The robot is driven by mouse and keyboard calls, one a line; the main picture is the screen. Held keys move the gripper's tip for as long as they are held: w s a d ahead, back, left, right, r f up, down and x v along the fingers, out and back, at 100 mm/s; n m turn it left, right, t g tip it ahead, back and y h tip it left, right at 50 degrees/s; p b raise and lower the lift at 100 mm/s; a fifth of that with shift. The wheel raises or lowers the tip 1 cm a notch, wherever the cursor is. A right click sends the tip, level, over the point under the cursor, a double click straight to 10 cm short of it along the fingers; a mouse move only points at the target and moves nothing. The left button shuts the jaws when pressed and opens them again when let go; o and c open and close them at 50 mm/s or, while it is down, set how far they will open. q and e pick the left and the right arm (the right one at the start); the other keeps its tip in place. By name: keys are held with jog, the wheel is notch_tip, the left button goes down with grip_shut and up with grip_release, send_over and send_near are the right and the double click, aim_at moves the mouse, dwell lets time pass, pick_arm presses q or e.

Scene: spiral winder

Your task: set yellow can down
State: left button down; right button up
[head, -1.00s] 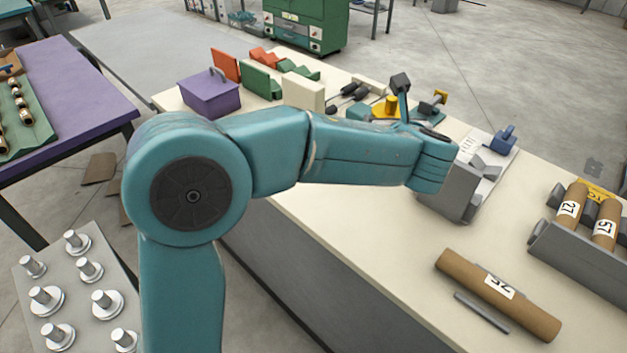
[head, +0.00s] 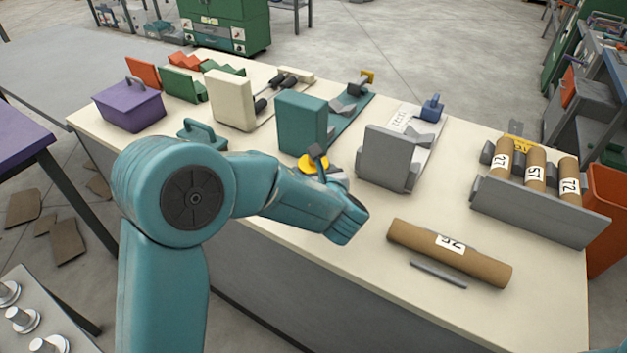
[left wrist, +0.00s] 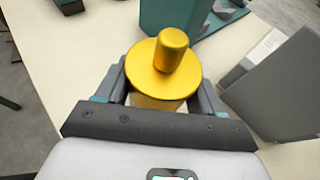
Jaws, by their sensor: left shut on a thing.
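The yellow can (head: 312,163) has a wide round top with a knob and shows partly behind my left forearm in the head view. In the left wrist view the yellow can (left wrist: 165,68) sits between the two fingers of my left gripper (left wrist: 162,92), which is shut on it. In the head view my left gripper (head: 325,166) is over the cream workbench (head: 345,250), in front of the teal block. The can's lower part is hidden, so I cannot tell whether it touches the bench. My right gripper is not in view.
A teal block (head: 300,122) stands just behind the can, and a grey block (head: 390,158) stands to its right. A brown tube (head: 420,240) and a thin grey rod (head: 438,275) lie at the front right. A teal handled box (head: 203,135) and purple box (head: 130,106) are left.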

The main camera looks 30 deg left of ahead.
pick_arm(q)
notch_tip(320, 180, down, 2)
jog(key=shift+w+f, duration=0.1)
jog(key=shift+f, duration=0.15)
jog(key=shift+r, duration=0.1)
jog(key=shift+c, duration=0.7)
grip_release()
jog(key=shift+f, duration=0.2)
jog(key=shift+r, duration=0.1)
